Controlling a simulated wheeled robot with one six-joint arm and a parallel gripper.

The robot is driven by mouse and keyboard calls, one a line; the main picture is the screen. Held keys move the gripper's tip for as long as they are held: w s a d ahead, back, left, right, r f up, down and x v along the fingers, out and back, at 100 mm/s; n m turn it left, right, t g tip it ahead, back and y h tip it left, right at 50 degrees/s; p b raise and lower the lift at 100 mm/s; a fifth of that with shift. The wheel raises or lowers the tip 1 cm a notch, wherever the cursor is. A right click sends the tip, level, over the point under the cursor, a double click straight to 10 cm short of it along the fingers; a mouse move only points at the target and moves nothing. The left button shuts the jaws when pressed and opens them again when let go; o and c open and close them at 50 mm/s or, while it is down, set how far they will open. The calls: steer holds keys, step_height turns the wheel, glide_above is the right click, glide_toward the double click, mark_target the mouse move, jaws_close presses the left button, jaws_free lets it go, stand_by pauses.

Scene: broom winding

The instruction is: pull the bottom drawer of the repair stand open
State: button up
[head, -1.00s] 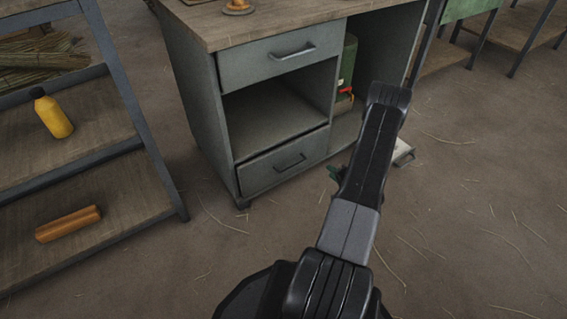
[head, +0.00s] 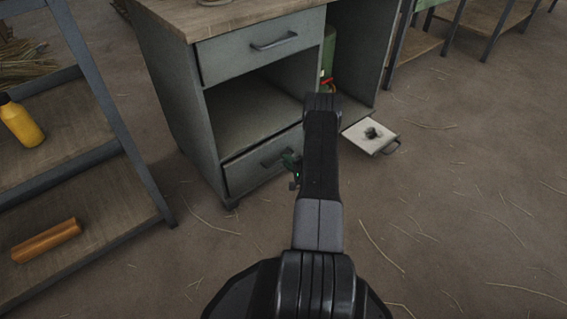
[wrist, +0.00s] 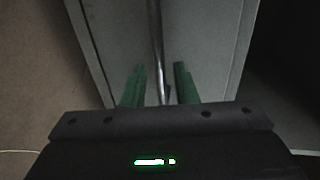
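The repair stand (head: 165,85) is a grey cabinet with a wooden top. Its bottom drawer (head: 240,178) has a grey front and a dark bar handle (head: 270,160); the front looks about flush with the stand. My gripper (head: 292,163) is low in front of the drawer's right part, and my arm hides some of the front. In the wrist view the green fingers of my gripper (wrist: 160,85) are apart, with the handle bar (wrist: 156,40) running between them. Gaps show on both sides of the bar. The drawer front (wrist: 205,45) lies behind.
The top drawer (head: 235,55) is shut above an open shelf (head: 250,110). A white tray with a handle (head: 360,140) lies on the floor to the right. A shelf rack (head: 100,105) with a yellow bottle (head: 20,122) stands left. Floor in front is mostly clear.

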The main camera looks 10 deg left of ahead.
steer(key=shift+b+x, duration=0.35)
steer(key=shift+x, duration=1.15)
steer(key=shift+c, duration=0.3)
jaws_close()
steer(key=shift+s, duration=0.1)
